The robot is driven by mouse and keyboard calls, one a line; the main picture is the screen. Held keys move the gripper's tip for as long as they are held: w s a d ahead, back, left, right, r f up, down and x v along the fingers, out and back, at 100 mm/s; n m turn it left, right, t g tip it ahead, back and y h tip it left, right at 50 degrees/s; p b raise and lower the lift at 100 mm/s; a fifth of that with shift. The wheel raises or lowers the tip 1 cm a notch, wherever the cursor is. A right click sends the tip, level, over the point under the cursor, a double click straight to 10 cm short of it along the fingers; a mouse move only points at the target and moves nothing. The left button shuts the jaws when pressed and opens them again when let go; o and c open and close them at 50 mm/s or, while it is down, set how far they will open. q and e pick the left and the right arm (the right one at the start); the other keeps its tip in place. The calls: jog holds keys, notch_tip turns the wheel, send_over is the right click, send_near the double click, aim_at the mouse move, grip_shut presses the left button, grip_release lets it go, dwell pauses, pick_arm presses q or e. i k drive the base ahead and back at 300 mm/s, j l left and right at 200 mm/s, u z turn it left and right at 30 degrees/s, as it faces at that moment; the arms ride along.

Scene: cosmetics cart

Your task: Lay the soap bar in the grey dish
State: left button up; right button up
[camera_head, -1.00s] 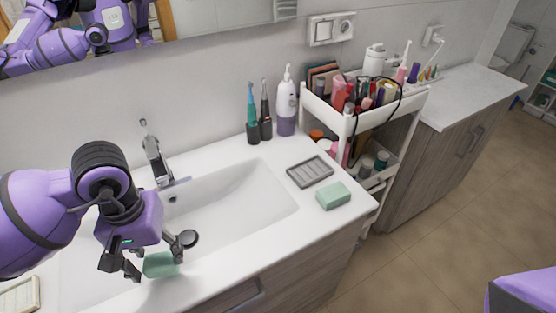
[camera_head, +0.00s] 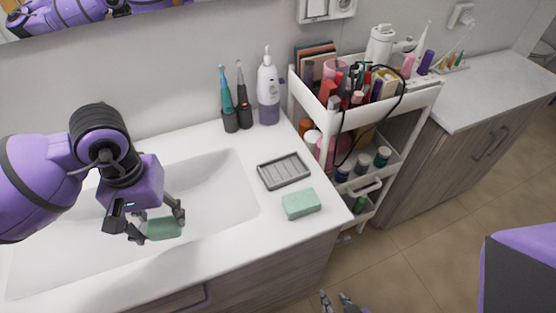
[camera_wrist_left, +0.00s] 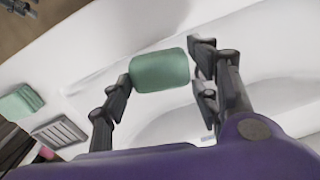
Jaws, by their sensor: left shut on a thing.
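My left gripper (camera_head: 155,224) is shut on a green soap bar (camera_head: 165,230) and holds it over the sink. In the left wrist view the soap bar (camera_wrist_left: 160,71) sits between the two fingers (camera_wrist_left: 160,85). The grey dish (camera_head: 284,171), ribbed and empty, lies on the counter right of the sink; it also shows in the left wrist view (camera_wrist_left: 60,134). A second green block (camera_head: 301,204) lies on the counter just in front of the dish. The fingertips of my right gripper (camera_head: 338,301) show at the bottom edge, apart and empty.
The white sink basin (camera_head: 225,205) lies under my left gripper. Two electric toothbrushes (camera_head: 236,105) and a pump bottle (camera_head: 268,92) stand behind the dish. A loaded white cart (camera_head: 305,100) stands at the counter's right end.

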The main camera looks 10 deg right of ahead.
aim_at(284, 170)
jog(key=i+l+u, duration=0.15)
jog(key=l, duration=0.4)
jog(key=i+l+u, duration=0.15)
jog(key=l, duration=0.45)
jog(key=l+u, duration=0.1)
jog(key=l, duration=0.45)
